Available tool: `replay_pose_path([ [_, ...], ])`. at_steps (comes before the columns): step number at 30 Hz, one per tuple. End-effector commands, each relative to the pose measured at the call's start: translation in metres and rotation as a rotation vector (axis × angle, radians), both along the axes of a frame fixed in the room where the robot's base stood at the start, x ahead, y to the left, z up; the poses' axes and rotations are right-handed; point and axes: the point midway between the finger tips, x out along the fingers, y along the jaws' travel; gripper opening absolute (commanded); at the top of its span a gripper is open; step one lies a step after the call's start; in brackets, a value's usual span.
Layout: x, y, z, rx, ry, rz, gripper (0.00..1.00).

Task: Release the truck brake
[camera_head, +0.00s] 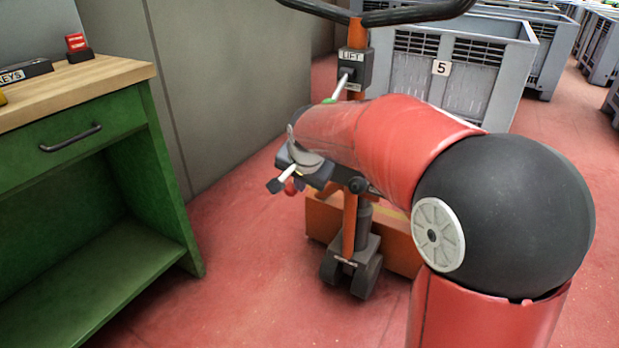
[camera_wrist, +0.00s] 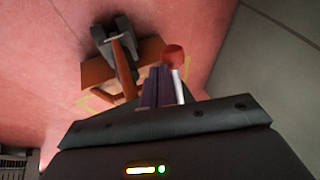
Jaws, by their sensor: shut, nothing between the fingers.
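The pallet truck's orange post (camera_head: 349,222) stands on a low orange base in the middle of the head view. A red ball knob (camera_wrist: 173,54) on a pale lever shaft (camera_wrist: 178,86) shows in the wrist view. The knob also shows in the head view (camera_head: 291,187), low beside the post. My gripper (camera_wrist: 158,78) is shut and empty, its fingers just left of the shaft and below the knob in the wrist view. I cannot tell whether they touch the lever. My arm hides part of the truck in the head view.
A LIFT box (camera_head: 353,69) with a green-tipped lever sits higher on the post, below the black handlebar (camera_head: 417,13). A green workbench (camera_head: 100,113) stands at left. Grey crate 5 (camera_head: 440,90) is behind. Red floor between bench and truck is clear.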

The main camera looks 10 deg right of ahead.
Motion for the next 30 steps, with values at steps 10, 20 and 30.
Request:
replay_pose_path([
  [10,0.003,0.004,-0.003,0.001,-0.001,-0.001,0.00],
  [20,0.004,0.003,-0.022,0.000,0.001,0.001,0.00],
  [30,0.004,0.002,-0.020,0.000,0.002,0.000,0.00],
])
